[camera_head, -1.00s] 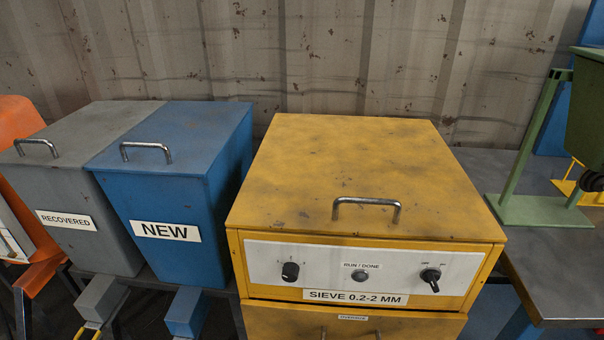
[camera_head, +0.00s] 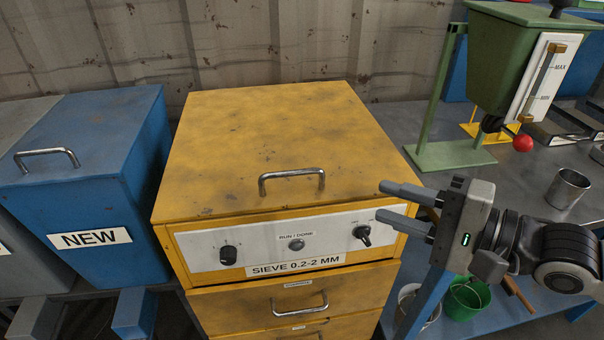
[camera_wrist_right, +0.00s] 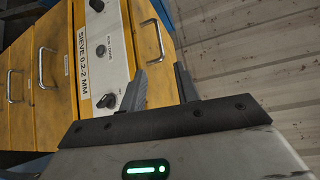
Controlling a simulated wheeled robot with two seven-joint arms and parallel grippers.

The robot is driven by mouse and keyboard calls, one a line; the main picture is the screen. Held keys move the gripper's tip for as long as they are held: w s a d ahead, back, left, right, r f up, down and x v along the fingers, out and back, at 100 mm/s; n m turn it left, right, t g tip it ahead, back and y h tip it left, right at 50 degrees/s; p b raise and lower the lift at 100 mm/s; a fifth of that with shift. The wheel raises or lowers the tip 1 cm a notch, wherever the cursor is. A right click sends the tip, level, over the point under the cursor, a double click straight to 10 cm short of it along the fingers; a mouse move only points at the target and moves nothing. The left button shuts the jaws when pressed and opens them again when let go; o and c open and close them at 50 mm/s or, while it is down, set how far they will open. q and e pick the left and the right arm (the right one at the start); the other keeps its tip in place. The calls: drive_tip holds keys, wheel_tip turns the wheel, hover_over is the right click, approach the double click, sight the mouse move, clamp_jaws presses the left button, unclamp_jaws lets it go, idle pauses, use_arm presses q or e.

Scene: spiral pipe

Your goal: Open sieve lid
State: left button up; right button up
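The yellow sieve box stands in the middle of the head view, its flat lid (camera_head: 270,130) shut. The lid's metal handle (camera_head: 291,173) is near the front edge. Below it is the white control panel (camera_head: 320,226) with two knobs and a button. My right gripper (camera_head: 392,202) is right of the handle, beside the panel's right end, with its two fingers apart and nothing between them. The right wrist view shows the two fingers (camera_wrist_right: 160,88) apart and the sieve's panel (camera_wrist_right: 105,60) to the left. My left gripper is not in view.
A blue NEW bin (camera_head: 85,160) stands close on the left. A green hopper on a stand (camera_head: 510,62) is on the grey table at right, with a metal cup (camera_head: 567,188). A green bucket (camera_head: 466,297) is low right. Drawers (camera_head: 290,303) sit under the panel.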

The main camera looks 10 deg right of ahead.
sight(298, 174)
drive_tip(key=b+x, duration=0.6)
drive_tip(key=x, duration=0.9)
drive_tip(key=shift+w+f, duration=0.1)
drive_tip(key=shift+f, duration=0.1)
drive_tip(key=shift+w+a, duration=0.15)
drive_tip(key=shift+w, duration=0.05)
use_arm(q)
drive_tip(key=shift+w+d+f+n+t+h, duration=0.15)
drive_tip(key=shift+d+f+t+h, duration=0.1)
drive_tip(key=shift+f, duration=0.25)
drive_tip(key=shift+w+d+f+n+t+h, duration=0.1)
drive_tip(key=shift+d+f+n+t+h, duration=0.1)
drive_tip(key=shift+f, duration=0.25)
use_arm(e)
clamp_jaws()
